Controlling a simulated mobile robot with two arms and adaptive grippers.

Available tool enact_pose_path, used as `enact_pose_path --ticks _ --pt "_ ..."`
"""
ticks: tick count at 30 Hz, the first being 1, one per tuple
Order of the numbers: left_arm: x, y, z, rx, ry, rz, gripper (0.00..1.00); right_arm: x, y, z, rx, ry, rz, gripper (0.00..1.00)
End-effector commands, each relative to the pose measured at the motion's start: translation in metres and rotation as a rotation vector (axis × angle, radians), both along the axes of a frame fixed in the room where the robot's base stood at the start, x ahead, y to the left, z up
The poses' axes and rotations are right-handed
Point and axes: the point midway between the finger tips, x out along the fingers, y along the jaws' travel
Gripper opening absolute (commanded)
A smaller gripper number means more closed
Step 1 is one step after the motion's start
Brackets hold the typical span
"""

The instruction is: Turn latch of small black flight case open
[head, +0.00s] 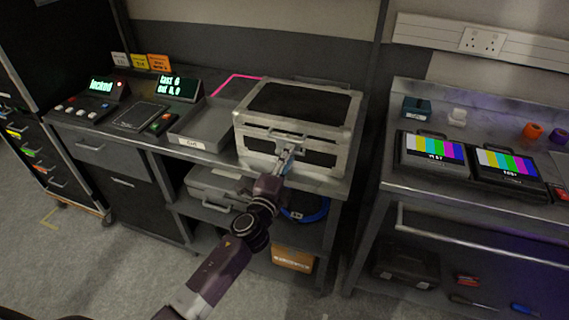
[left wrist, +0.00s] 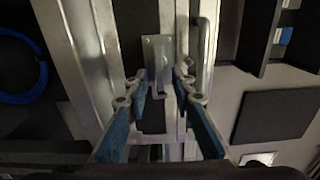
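The small black flight case (head: 247,150) has black panels and silver metal edges. It stands closed on the bench in the head view. My left gripper (head: 287,155) is at its front face, by the latch and handle area. In the left wrist view, the grey metal latch (left wrist: 156,52) is on the case front. My left gripper (left wrist: 161,88) has its two blue-padded fingers apart, one on each side of the latch's lower part. I cannot tell whether either finger touches it. My right gripper is not in view.
A grey tray (head: 186,143) stands left of the case, with lit display boxes (head: 176,88) behind it. A grey case (head: 212,203) and a blue cable coil (head: 318,213) are on the shelf below. A second bench (head: 392,175) with colour-bar monitors (head: 433,148) stands right, across a gap.

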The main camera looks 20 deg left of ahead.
Motion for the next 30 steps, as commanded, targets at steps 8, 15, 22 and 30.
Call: enact_pose_path --ticks 8,15,22,30 --pt "-0.040 0.002 -0.002 -0.001 0.004 0.000 0.23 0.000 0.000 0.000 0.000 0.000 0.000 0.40" --pt "-0.087 0.003 -0.002 -0.001 0.004 0.000 0.23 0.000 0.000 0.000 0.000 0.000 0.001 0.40" --pt "-0.113 0.004 -0.002 0.000 0.003 -0.001 0.23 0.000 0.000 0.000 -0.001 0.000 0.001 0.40" --pt "-0.119 0.004 -0.001 0.001 0.001 0.000 0.23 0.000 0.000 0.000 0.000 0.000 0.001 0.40"
